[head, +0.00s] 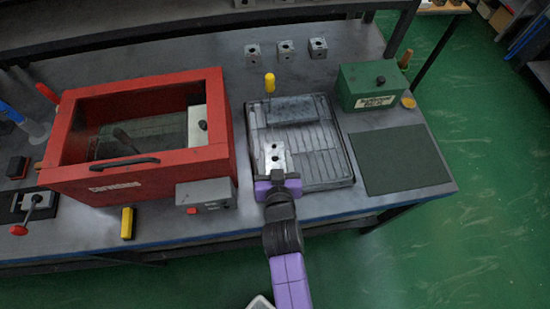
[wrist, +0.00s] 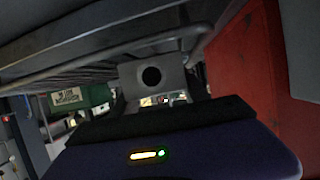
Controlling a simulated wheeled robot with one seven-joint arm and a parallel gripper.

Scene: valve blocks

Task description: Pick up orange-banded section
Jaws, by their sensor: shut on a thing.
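A light grey metal section (head: 274,156) with dark round holes is at the front of the grey ribbed tray (head: 340,181). My purple gripper (head: 276,178) comes in from the front edge of the table and is shut on this section. In the wrist view the grey section (wrist: 171,70) stands just beyond my gripper, with a round dark hole facing the camera. I cannot make out an orange band on it. The fingers are mostly hidden, and I cannot tell whether the section touches the tray.
A long grey block (head: 290,109) lies at the back of the tray. A red open-topped box (head: 185,165) stands left, a green box (head: 369,87) back right. Several small grey blocks (head: 286,48) sit behind. A dark mat (head: 402,160) at right is clear.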

